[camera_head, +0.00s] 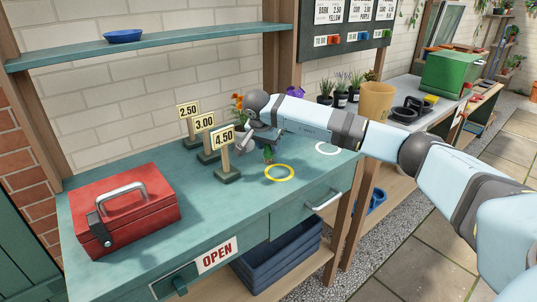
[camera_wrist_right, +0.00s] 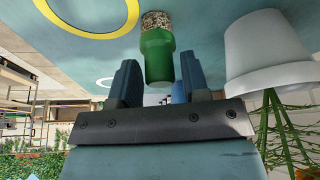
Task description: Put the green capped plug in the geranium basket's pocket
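The green capped plug (camera_wrist_right: 157,52) shows in the wrist view with a speckled, gravel-like end. In the head view it is a small green shape (camera_head: 269,154) under my right gripper (camera_head: 264,136), just behind the yellow ring. In the wrist view the two fingers of my right gripper (camera_wrist_right: 160,82) stand apart on either side of the cap, with a narrow gap showing; I see no clear grip. A white pot (camera_wrist_right: 268,55) with green stems and an orange flower (camera_head: 237,101) is close beside; in the head view the pot is mostly hidden. My left gripper is out of view.
A yellow ring (camera_head: 279,173) and a white ring (camera_head: 327,148) mark the teal table (camera_head: 225,215). Price signs (camera_head: 225,150) stand left of the gripper. A red toolbox (camera_head: 125,208) is at the left. The table's front middle is clear.

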